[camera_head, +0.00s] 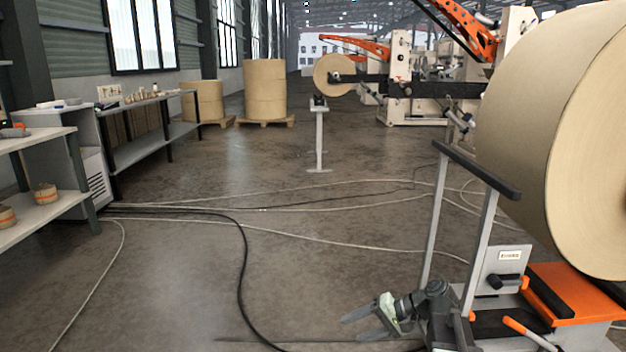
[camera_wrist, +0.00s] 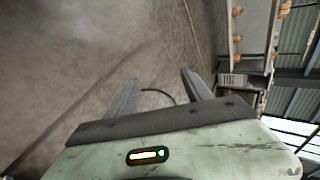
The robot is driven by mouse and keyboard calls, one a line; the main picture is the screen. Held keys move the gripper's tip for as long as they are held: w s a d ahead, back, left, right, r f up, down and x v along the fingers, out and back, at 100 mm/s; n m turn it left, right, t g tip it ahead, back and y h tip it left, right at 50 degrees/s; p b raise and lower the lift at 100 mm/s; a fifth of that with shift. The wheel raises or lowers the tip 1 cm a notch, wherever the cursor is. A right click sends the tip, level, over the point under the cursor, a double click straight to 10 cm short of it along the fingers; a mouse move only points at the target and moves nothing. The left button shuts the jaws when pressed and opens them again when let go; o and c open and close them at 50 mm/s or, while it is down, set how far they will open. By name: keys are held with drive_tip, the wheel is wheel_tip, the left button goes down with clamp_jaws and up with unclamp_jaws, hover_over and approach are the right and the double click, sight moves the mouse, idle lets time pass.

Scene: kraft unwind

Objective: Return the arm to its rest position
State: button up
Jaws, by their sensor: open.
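My gripper (camera_head: 364,325) shows low in the head view, right of centre, at the end of my folded dark arm. Its two grey fingers point left and are spread apart with nothing between them. In the wrist view my gripper (camera_wrist: 160,88) shows its pale green body along the bottom and two open fingers reaching up. The floor lies beyond the fingers, and nothing touches them. Part of my arm is hidden behind the orange and grey equipment at the lower right.
A big kraft roll (camera_head: 540,130) fills the right side above an orange base (camera_head: 575,290). Cables (camera_head: 243,270) cross the floor. Shelving (camera_head: 50,140) stands at left, and it also shows in the wrist view (camera_wrist: 250,35). A grey post stand (camera_head: 319,140) stands mid-floor. The floor left of my gripper is mostly open.

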drive_tip(key=s+a+f+n+g+h+p, duration=0.2)
drive_tip(key=s+a+f+n+g+h, duration=0.1)
drive_tip(key=s+a+f+h, duration=0.3)
drive_tip(key=s+d+f+h, duration=0.2)
drive_tip(key=s+d+h, duration=0.15)
drive_tip(key=d, duration=0.65)
wheel_tip(320, 180, up, 38)
drive_tip(key=p, duration=3.7)
drive_tip(key=shift+w+r+h, duration=0.2)
drive_tip(key=shift+w+h, duration=0.05)
drive_tip(key=shift+h, duration=0.1)
